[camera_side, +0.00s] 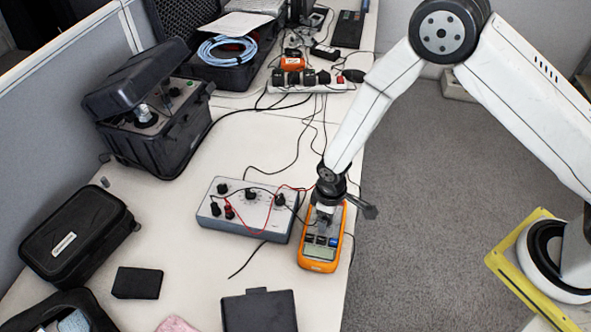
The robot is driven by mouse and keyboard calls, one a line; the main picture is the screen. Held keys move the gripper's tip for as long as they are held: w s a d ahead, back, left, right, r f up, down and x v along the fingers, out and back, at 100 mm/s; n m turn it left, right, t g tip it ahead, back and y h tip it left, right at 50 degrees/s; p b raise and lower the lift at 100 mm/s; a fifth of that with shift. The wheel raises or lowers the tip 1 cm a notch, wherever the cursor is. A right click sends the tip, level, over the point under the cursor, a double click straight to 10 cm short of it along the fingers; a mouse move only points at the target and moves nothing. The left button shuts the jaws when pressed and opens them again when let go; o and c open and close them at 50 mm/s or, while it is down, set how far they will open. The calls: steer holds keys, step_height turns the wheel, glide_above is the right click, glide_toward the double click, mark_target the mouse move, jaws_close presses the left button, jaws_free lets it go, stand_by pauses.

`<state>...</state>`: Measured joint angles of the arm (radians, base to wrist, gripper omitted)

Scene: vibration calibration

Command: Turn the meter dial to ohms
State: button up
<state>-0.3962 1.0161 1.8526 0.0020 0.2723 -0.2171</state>
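The orange multimeter (320,254) lies on the table near its right edge, its display toward the front. My gripper (323,217) is over the back part of the meter, where the dial would be. The dial is hidden behind my gripper and wrist, so its setting cannot be read. The fingers are small and dark against the meter. I cannot tell whether they are open, shut or touching the dial.
A grey box with knobs (240,222) stands left of the meter, with red and black leads (268,225) running across it. A black case (150,110) is open at the back left. A power strip (310,86) lies behind.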

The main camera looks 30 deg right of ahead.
jaws_close()
steer(key=shift+m, duration=0.3)
steer(key=m, duration=0.3)
steer(key=shift+m, duration=0.4)
steer(key=shift+a+m, duration=0.1)
steer(key=shift+m, duration=1.6)
steer(key=shift+o, duration=0.2)
jaws_free()
